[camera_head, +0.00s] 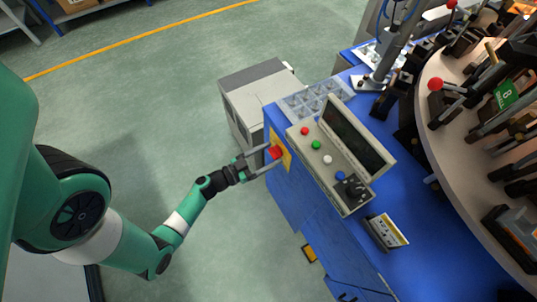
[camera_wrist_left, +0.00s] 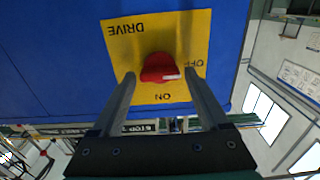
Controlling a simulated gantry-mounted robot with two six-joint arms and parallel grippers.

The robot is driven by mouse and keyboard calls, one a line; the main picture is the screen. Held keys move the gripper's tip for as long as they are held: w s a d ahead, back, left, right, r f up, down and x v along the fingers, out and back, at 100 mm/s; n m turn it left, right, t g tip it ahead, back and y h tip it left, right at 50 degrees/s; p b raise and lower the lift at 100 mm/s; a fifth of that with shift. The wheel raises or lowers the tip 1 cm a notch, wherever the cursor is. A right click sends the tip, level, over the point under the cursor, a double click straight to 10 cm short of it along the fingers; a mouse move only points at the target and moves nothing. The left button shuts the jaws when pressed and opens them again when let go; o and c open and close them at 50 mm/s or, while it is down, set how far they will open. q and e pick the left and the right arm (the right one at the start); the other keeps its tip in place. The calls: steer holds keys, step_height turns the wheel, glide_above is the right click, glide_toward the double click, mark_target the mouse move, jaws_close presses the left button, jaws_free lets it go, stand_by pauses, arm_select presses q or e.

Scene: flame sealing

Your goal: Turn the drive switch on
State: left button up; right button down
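The drive switch is a red rotary knob (camera_wrist_left: 160,68) on a yellow plate (camera_wrist_left: 122,60) marked DRIVE, OFF and ON, which appears upside down in the left wrist view. The knob's white mark points toward the right, near the OFF label. In the head view the red knob (camera_head: 276,152) is on the side of the blue cabinet (camera_head: 290,195). My left gripper (camera_wrist_left: 164,88) is open, with one finger on each side of the knob. In the head view my left gripper (camera_head: 262,160) reaches the switch plate. Contact with the knob cannot be told. My right gripper is not in view.
A control box (camera_head: 340,150) with coloured buttons and a dark screen stands on the cabinet top above the switch. A grey cabinet (camera_head: 258,95) stands just beyond. A round turntable (camera_head: 450,150) with tools is at the right. The floor (camera_head: 150,110) around my left arm is clear.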

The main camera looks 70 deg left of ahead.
arm_select(q)
steer(key=c, duration=1.1)
steer(key=shift+m, duration=0.3)
steer(key=m+p, duration=0.1)
steer(key=m, duration=0.1)
steer(key=shift+m, duration=0.3)
steer(key=m, duration=0.9)
steer(key=m+b, duration=0.1)
steer(key=m, duration=0.4)
steer(key=shift+d+f+m, duration=0.25)
steer(key=shift+m, duration=0.05)
steer(key=o, duration=1.4)
